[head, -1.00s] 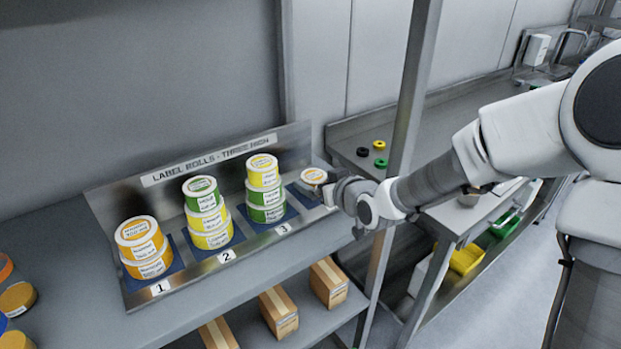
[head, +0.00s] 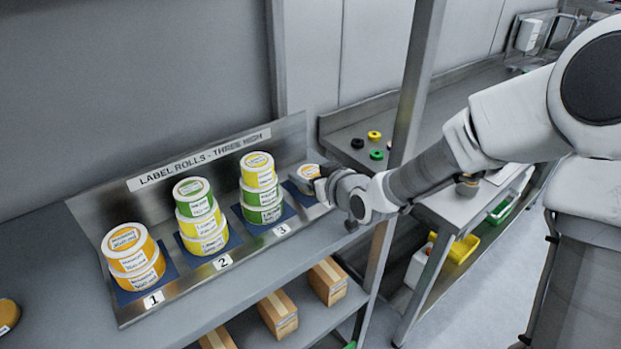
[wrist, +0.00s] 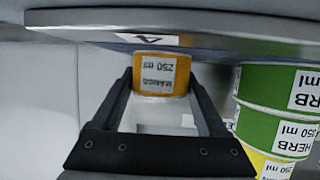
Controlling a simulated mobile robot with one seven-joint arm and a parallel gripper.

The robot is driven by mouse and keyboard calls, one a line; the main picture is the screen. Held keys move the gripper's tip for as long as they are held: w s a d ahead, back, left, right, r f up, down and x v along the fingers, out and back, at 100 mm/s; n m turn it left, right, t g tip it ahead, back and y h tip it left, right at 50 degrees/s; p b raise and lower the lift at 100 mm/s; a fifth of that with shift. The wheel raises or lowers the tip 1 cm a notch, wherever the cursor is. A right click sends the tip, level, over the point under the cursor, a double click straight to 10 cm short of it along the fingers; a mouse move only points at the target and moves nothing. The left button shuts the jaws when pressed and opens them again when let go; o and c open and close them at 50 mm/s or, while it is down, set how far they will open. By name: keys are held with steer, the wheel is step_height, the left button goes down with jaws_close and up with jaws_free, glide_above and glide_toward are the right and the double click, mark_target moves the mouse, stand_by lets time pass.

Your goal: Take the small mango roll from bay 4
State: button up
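The small mango roll (head: 309,171), squat with an orange band and a pale top, sits alone in bay 4 at the right end of the label-roll rack (head: 88,205). In the wrist view, which looks upside down, its label (wrist: 160,72) reads mango, 250 ml. The bay's number tag (wrist: 148,38) shows beside it. My gripper (wrist: 160,80) is open, with its fingertips on either side of the roll. I cannot tell whether either finger touches it. In the head view my gripper (head: 323,184) covers the roll's right side.
A green-and-yellow stack (head: 260,188) stands in bay 3, close beside my gripper; its green herb rolls (wrist: 270,130) show in the wrist view. Bays 2 (head: 201,216) and 1 (head: 133,256) also hold stacks. A metal post (head: 412,100) rises right of the rack, behind my arm.

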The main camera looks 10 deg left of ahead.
steer(key=c, duration=1)
steer(key=shift+o, duration=0.2)
